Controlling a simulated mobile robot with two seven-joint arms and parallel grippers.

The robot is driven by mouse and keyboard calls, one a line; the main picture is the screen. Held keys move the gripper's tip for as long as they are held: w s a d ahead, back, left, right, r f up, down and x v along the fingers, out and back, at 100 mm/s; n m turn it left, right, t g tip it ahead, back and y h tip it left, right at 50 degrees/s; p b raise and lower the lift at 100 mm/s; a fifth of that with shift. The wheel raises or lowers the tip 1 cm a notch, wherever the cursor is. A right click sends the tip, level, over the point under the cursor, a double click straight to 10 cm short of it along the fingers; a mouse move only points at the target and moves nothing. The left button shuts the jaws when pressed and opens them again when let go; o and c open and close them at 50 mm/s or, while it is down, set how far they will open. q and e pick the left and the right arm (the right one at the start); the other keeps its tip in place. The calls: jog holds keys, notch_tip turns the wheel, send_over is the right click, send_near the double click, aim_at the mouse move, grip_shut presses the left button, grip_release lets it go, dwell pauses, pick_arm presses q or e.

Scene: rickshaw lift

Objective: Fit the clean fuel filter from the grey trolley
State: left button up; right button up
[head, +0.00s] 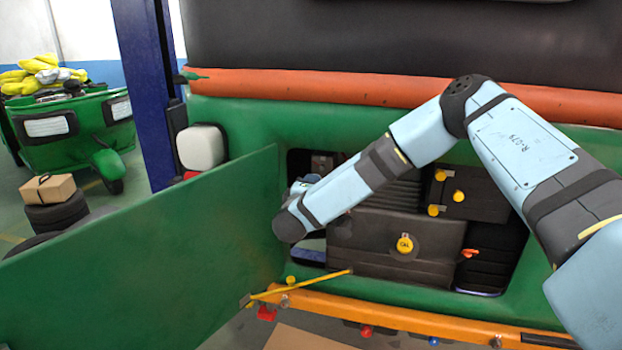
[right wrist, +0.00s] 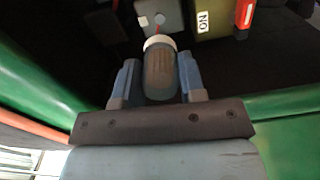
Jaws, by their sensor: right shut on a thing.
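My right gripper (right wrist: 158,76) is shut on a fuel filter (right wrist: 161,72), a dull grey-brown cylinder with a pale collar at its far end. The collar is close to a grey block (right wrist: 160,16) with a red spot; I cannot tell if they touch. In the head view my right arm reaches into the open engine bay (head: 308,248) of a green rickshaw (head: 235,100), at its left side. The wrist mostly hides the gripper there, and the filter is not visible. My left gripper and the grey trolley are not in view.
An open green panel (head: 150,235) stands left of the bay, beside a yellow rod (head: 300,285). A dark box with a yellow cap (head: 404,244) and yellow knobs (head: 458,196) lie right of my wrist. In the wrist view, an olive block marked NO (right wrist: 205,20) is near the filter.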

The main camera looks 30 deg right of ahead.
jog(key=shift+a+r+n+p, duration=0.1)
jog(key=shift+r+n+p, duration=0.2)
jog(key=shift+n+p, duration=0.5)
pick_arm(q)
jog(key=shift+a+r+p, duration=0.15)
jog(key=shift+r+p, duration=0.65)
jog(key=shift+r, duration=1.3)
pick_arm(e)
jog(key=x, duration=0.7)
jog(key=shift+f, duration=0.35)
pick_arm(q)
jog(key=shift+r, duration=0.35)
pick_arm(e)
jog(key=shift+r, duration=0.1)
pick_arm(q)
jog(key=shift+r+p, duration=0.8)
jog(key=shift+p, duration=0.3)
pick_arm(e)
jog(key=shift+w, duration=0.1)
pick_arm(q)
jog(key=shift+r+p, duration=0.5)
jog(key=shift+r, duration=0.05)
pick_arm(e)
jog(key=shift+w+d, duration=0.15)
jog(key=shift+d, duration=0.1)
jog(key=shift+w+d, duration=0.15)
jog(key=shift+d, duration=0.05)
jog(key=shift+m, duration=0.3)
